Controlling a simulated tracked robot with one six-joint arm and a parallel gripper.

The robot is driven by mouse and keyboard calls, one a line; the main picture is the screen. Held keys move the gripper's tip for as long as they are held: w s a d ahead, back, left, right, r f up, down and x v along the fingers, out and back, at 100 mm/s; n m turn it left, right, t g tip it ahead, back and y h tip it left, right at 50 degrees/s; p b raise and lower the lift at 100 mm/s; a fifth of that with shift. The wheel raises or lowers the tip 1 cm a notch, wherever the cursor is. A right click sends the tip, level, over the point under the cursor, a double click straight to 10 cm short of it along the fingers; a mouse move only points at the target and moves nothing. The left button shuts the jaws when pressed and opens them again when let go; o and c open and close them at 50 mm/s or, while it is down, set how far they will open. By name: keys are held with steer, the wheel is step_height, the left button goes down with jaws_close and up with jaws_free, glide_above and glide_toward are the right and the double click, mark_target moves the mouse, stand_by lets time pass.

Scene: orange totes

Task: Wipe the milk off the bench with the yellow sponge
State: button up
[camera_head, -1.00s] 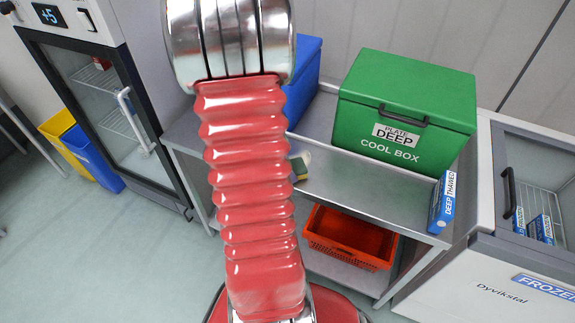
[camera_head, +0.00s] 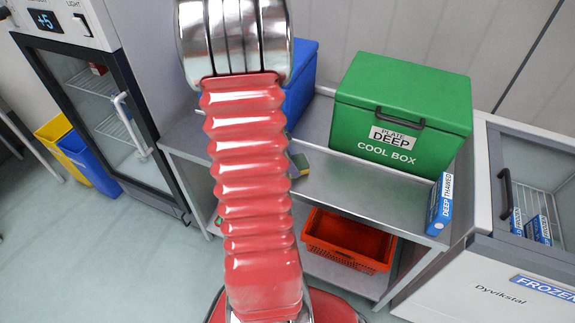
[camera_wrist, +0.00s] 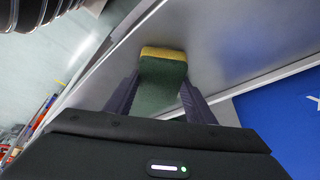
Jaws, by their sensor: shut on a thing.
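The sponge, yellow along one edge and dark green on its broad face, sits between the two dark fingers of my gripper (camera_wrist: 158,88) in the wrist view (camera_wrist: 160,82). My gripper is shut on it. The sponge is over the grey metal bench (camera_wrist: 225,35); I cannot tell whether it touches the surface. In the head view a small green and yellow piece of it (camera_head: 301,165) shows just right of my red arm, over the bench top (camera_head: 345,178). My arm hides the gripper there. I cannot make out any milk on the visible bench.
A green cool box (camera_head: 400,115) and a blue and white carton (camera_head: 440,205) stand on the bench's right half. A blue box (camera_head: 302,85) stands behind my arm. An orange basket (camera_head: 348,240) is on the lower shelf. A fridge and a freezer flank the bench.

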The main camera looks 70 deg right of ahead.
steer(key=shift+d, duration=0.15)
steer(key=shift+s+d+f, duration=0.1)
steer(key=shift+d, duration=0.85)
steer(key=shift+s+d+f, duration=0.1)
steer(key=shift+d, duration=0.85)
